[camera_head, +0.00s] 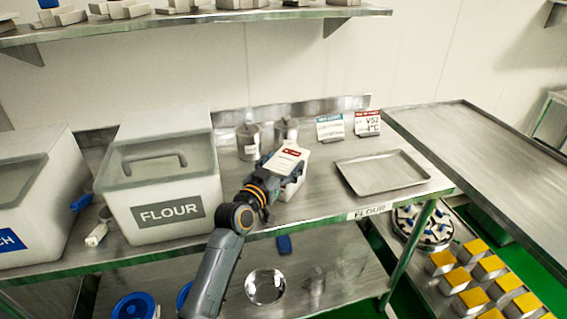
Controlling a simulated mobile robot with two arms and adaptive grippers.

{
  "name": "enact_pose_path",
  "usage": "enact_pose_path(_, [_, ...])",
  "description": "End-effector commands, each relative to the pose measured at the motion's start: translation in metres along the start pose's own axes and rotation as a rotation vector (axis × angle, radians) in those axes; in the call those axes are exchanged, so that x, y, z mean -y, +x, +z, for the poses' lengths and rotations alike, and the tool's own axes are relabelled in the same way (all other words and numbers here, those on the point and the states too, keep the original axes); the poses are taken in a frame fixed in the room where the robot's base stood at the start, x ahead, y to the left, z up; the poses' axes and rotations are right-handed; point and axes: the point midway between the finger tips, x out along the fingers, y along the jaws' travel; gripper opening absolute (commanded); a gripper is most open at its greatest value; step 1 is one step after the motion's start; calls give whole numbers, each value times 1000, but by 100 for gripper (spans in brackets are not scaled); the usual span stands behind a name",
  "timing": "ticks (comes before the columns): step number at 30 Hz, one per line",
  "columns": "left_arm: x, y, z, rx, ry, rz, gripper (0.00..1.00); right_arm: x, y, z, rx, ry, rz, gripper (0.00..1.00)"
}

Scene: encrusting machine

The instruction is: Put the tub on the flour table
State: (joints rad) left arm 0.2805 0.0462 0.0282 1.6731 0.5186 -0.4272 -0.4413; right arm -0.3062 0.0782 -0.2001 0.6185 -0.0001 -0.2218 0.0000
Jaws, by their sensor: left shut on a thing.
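A white tub (293,157) with a red label on its lid is at the middle of the flour table (325,192). My left gripper (276,180) is shut on the tub from its near left side. The tub is upright, over the tabletop; I cannot tell whether its base touches the surface, as the gripper hides part of it. The table carries a FLOUR label on its front edge. My right gripper is not in view.
A large FLOUR bin (163,185) stands to the left, with metal canisters (248,140) behind the tub. Two sign cards (330,127) stand at the back. A shallow metal tray (382,172) lies to the right. A shelf (180,22) hangs above.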

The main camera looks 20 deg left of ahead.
Motion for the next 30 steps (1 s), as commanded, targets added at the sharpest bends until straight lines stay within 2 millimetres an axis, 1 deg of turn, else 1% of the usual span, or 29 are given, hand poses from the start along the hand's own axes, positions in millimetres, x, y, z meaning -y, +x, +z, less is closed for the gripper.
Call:
enact_pose_path(1, [0,0,-4,-10,1,-1,12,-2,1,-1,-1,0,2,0])
enact_pose_path(2, [0,0,-2,-10,1,-1,12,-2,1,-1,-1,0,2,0])
enact_pose_path(3, [0,0,2,0,0,0,79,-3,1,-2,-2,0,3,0])
enact_pose_path(6, [0,0,2,0,0,0,98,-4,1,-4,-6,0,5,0])
enact_pose_path(15, [0,0,1,0,0,0,98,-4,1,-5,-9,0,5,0])
enact_pose_path(18, [0,0,-2,0,0,0,98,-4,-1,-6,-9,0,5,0])
enact_pose_path(20, [0,-6,0,1,1,0,98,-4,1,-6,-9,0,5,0])
enact_pose_path(23, [0,-21,1,2,3,0,98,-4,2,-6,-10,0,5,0])
enact_pose_path(27, [0,-46,1,1,3,0,98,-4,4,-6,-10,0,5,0])
enact_pose_path(30, [0,-60,1,1,2,0,98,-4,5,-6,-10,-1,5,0])
